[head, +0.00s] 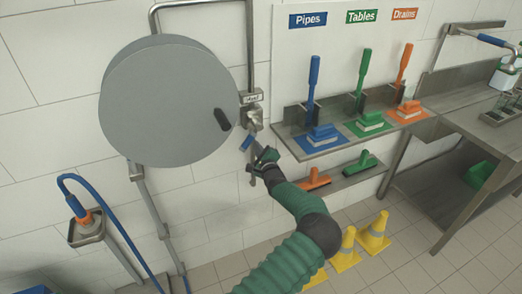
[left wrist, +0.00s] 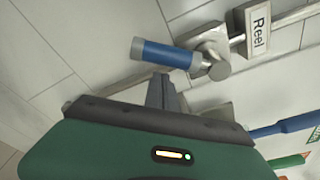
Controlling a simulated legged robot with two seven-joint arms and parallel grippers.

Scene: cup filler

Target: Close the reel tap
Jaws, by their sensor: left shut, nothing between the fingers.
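The reel tap (head: 252,118) is a metal valve on the wall pipe, just right of the big grey hose reel (head: 168,100). Its blue lever (head: 246,143) points downward in the head view. In the left wrist view the lever (left wrist: 165,52) extends left from the valve body (left wrist: 212,55), beside a "Reel" label (left wrist: 258,30). My left gripper (head: 264,157) is shut and empty, just below the lever. Its fingertips (left wrist: 161,80) are close to the lever's edge; I cannot tell whether they touch. My right gripper is not in view.
A shelf (head: 300,150) with blue, green and orange brushes is right of the tap. Yellow cones (head: 374,234) stand on the floor below. A steel table (head: 470,115) is at the right. A blue hose (head: 85,182) hangs at the left.

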